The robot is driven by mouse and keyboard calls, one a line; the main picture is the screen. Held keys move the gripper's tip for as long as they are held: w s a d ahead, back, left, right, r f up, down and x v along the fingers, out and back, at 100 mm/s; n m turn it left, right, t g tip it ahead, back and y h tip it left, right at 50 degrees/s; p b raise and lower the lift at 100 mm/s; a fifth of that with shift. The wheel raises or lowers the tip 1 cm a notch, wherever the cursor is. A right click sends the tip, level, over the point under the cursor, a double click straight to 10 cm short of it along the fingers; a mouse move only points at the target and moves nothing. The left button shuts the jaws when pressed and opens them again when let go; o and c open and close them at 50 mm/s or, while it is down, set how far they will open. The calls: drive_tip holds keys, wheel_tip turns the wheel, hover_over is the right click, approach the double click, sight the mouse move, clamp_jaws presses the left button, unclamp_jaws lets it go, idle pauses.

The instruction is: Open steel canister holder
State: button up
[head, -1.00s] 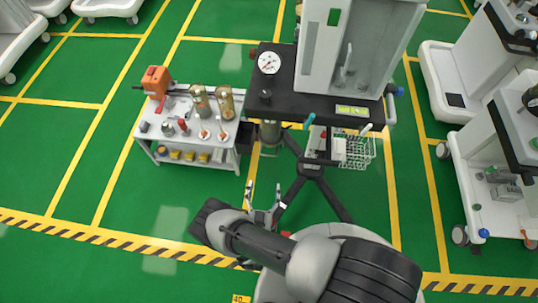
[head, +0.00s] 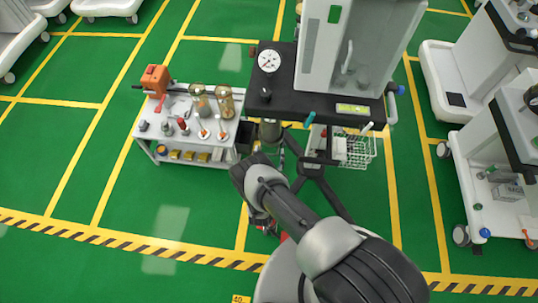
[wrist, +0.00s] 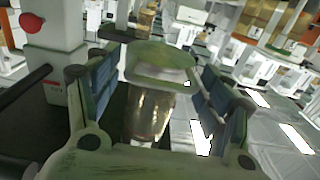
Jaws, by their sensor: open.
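The steel canister holder (head: 269,131) hangs under the front left of the black shelf in the head view; its lower part is partly hidden by my arm. In the wrist view a canister (wrist: 148,113) with a pale green lid (wrist: 160,60) and a shiny, metallic-looking body stands upright; I take it to be the same one. My gripper (wrist: 162,66) is open, with one blue-padded finger on each side of it. I cannot tell whether either finger touches it. In the head view my gripper is mostly hidden behind my arm.
The black shelf (head: 285,108) carries a gauge (head: 269,61) and a tall white cabinet (head: 319,50). A wire basket (head: 358,152) hangs at its right. A small grey cart (head: 180,139) with bottles stands at left. Dark stand legs (head: 331,203) spread below.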

drive_tip(key=c, duration=1.4)
